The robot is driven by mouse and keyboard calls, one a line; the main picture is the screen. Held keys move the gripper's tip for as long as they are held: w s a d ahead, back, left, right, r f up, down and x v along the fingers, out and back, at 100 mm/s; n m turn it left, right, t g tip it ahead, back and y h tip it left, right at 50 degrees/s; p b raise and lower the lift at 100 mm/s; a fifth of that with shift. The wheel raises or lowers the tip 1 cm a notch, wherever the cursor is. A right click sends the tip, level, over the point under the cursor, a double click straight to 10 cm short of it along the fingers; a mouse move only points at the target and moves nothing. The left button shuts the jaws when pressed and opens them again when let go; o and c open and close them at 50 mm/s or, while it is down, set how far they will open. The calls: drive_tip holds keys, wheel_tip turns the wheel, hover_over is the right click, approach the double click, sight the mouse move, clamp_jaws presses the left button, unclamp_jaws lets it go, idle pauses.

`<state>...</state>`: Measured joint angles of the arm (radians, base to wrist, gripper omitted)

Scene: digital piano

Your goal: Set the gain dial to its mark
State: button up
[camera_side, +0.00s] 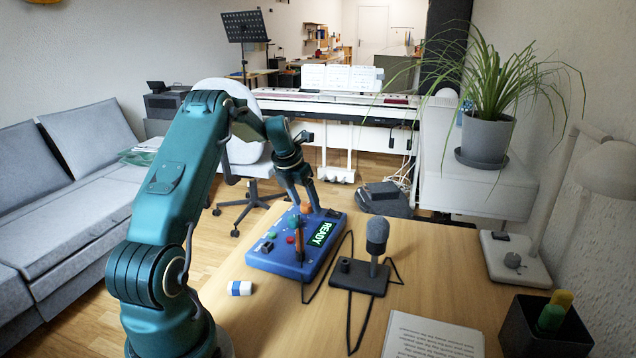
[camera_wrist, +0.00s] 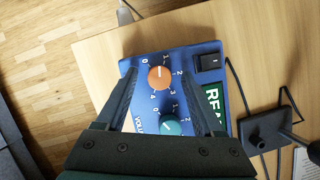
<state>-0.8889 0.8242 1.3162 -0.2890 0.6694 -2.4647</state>
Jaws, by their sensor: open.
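A blue box (camera_side: 284,262) with a green READY display (camera_side: 323,234) lies on the wooden table. In the wrist view, an orange dial (camera_wrist: 161,78) has a scale from 0 to 4, and its white pointer line points up, near 1. A teal dial (camera_wrist: 170,126) sits below it, beside a partly hidden VOLUME label. I cannot read a gain label. My gripper (camera_wrist: 161,76) is open, with one finger on each side of the orange dial; I cannot tell whether they touch it. In the side view my gripper (camera_side: 305,203) is down at the box's far end.
A black switch (camera_wrist: 210,62) is close to the right finger. A microphone on a dark base (camera_side: 360,277) stands right of the box, with black cables around it. A white-and-blue block (camera_side: 240,288), a book (camera_side: 432,338) and a pen holder (camera_side: 542,330) are nearer the front.

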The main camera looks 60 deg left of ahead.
clamp_jaws()
drive_tip(key=m+h, duration=0.1)
drive_tip(key=m, duration=0.3)
drive_tip(key=shift+a+m+t+h, duration=0.2)
drive_tip(key=shift+m+t+h, duration=0.1)
drive_tip(key=shift+m+h, duration=0.9)
drive_tip(key=shift+m, duration=1.5)
unclamp_jaws()
